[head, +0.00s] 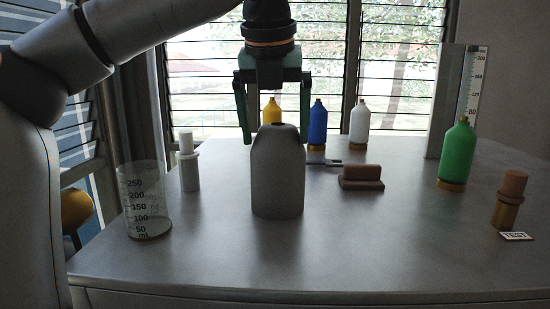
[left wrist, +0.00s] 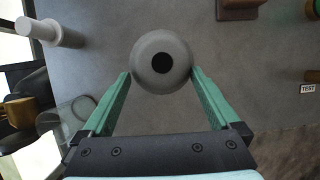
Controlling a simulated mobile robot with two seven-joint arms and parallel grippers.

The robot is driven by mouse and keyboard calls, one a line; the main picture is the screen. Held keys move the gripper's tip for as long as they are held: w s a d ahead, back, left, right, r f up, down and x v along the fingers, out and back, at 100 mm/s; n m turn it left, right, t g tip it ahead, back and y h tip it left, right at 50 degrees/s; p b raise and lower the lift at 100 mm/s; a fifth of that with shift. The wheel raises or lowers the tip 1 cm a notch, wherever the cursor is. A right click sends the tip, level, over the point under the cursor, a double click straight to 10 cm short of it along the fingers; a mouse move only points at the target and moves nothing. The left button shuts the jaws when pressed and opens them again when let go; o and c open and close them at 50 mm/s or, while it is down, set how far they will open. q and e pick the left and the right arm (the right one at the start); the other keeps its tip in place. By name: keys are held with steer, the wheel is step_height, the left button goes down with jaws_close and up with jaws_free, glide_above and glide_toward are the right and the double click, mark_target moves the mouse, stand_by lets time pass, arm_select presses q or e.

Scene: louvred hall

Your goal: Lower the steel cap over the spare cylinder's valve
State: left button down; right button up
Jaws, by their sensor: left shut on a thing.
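The steel cap (head: 278,180) is a grey, upright bell shape with tapered shoulders and a dark hole on top, at the middle of the table. In the left wrist view the cap (left wrist: 150,48) shows from above, between the green fingers. My left gripper (head: 275,138) points down and is shut on its upper part. I cannot tell whether its lower edge touches the table or whether anything is inside it. A yellow (head: 271,112), a blue (head: 317,126), a white (head: 359,122) and a green cylinder (head: 458,152) stand behind and to the right; none is marked as spare. My right gripper is not in view.
A measuring beaker (head: 145,200) and a white stepped post (head: 187,160) stand at left. A brown block (head: 362,174) lies right of the cap. A brown-topped brass piece (head: 508,198), a TEST card (head: 517,236) and an upright scale (head: 472,85) are at right. The front table is clear.

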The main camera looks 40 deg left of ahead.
arm_select(q)
steer(key=shift+w+a+f+g, duration=0.1)
steer(key=shift+w+f+g, duration=0.05)
steer(key=shift+f, duration=0.5)
steer(key=shift+w+a+f+g, duration=0.1)
steer(key=shift+f+g, duration=0.05)
steer(key=shift+f, duration=0.5)
steer(key=shift+c, duration=0.2)
jaws_free()
steer(key=shift+o, duration=0.2)
steer(key=shift+d, duration=0.15)
steer(key=shift+w, duration=0.1)
steer(key=v, duration=0.3)
steer(key=w+v, duration=0.1)
steer(key=v, duration=0.1)
steer(key=shift+s+a+r, duration=0.1)
steer(key=shift+a+r, duration=0.2)
steer(key=s+r, duration=0.1)
steer(key=s+d+r, duration=0.1)
steer(key=r, duration=0.1)
steer(key=shift+d+r, duration=0.2)
steer(key=shift+r, duration=0.4)
steer(key=shift+s, duration=0.1)
